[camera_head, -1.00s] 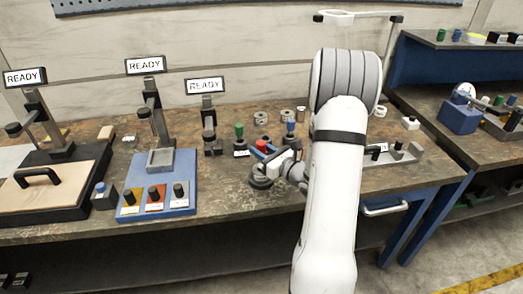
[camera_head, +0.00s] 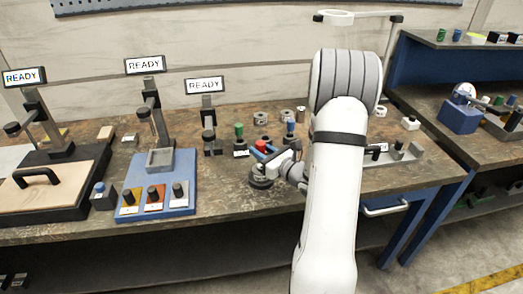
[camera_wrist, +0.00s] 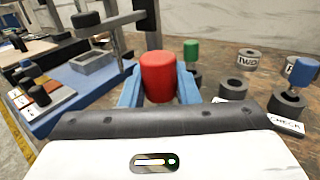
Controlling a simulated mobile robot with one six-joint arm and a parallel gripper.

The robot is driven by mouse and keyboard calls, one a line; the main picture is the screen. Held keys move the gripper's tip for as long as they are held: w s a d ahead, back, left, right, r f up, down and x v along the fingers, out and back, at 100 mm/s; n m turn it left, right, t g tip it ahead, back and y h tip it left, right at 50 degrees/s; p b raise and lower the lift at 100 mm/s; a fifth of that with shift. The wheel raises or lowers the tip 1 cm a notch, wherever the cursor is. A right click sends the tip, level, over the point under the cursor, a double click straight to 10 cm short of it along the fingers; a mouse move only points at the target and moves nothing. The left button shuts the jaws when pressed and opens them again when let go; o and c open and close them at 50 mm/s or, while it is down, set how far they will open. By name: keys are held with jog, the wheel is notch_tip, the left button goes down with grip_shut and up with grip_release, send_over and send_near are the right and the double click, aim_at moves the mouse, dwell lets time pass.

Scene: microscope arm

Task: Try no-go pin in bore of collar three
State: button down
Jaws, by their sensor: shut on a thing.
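My gripper (camera_wrist: 159,90) is shut on the red-handled pin (camera_wrist: 158,76), its blue fingers on either side of the handle. The red handle also shows upright in the head view (camera_head: 261,145), above the front of the bench. The pin's lower end is hidden. A grey collar marked TWO (camera_wrist: 249,60) stands beyond and right of the gripper in the wrist view. Another ring-shaped collar (camera_wrist: 233,89) sits nearer. In the head view, grey collars (camera_head: 260,117) (camera_head: 287,116) stand at the back. I cannot read which is collar three.
A green-handled pin (camera_wrist: 190,50) stands behind the red one. A blue-handled pin (camera_wrist: 302,72) stands in a dark round holder (camera_wrist: 287,103) at right, near a white card (camera_wrist: 290,126). A blue station (camera_head: 155,195) with knobs is to the left. Dark discs (camera_head: 260,180) lie below the gripper.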

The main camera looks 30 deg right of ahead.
aim_at(261, 143)
jog(key=shift+f+b, duration=1.8)
jog(key=shift+f, duration=0.1)
jog(key=shift+r, duration=0.15)
dwell(0.9)
jog(key=shift+r+p, duration=1.25)
jog(key=shift+r, duration=0.65)
jog(key=shift+r+p, duration=1.6)
jog(key=shift+r, duration=0.9)
